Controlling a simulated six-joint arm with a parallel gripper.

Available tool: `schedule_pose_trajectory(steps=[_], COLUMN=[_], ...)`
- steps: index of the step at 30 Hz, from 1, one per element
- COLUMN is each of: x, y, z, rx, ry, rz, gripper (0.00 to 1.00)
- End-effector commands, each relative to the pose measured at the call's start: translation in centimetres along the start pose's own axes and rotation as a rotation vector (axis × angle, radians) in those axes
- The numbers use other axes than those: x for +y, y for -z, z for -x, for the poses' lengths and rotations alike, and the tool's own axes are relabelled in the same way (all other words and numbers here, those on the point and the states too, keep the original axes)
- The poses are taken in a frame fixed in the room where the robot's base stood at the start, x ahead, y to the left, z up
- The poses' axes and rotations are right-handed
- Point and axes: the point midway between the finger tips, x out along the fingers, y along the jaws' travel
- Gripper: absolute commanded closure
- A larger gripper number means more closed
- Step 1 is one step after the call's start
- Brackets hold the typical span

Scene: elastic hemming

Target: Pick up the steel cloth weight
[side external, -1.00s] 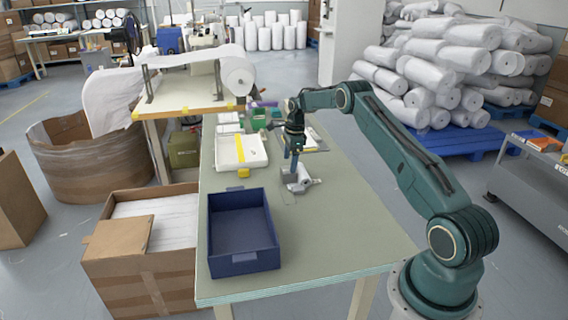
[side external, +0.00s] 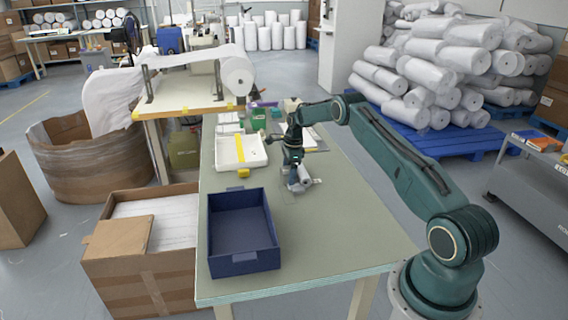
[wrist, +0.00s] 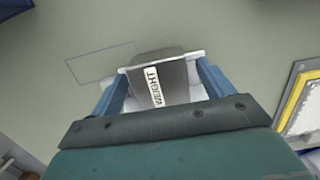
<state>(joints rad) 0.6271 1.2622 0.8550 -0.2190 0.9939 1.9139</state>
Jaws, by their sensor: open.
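The steel cloth weight (wrist: 158,82) is a grey block with a white label reading "WEIGHT". In the wrist view it sits between the two blue fingers of my gripper (wrist: 162,72), with pale parts showing around it. My gripper is open, one finger on each side of the weight; I cannot tell whether either touches it. In the side view my gripper (side external: 298,182) is low over the green table, and the weight (side external: 304,187) is partly hidden behind it.
A dark blue bin (side external: 243,262) stands at the table's near left. A white tray (side external: 222,160) with a yellow strip lies further back, with a small yellow object (side external: 243,173) by its front edge. A thin rectangular outline (wrist: 100,62) marks the table beside the weight. The table's near right is clear.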

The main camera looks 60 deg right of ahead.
Motion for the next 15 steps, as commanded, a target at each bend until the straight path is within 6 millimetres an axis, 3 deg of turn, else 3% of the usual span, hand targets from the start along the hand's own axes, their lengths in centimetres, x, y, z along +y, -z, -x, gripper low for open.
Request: schedule_pose_trajectory(steps=[8, 15], x=[0.01, 0.01], y=[0.01, 0.02], z=[0.03, 0.03], rx=[0.000, 0.000], ry=[0.000, 0.000], rz=[0.000, -0.001], gripper=[0.22, 0.69])
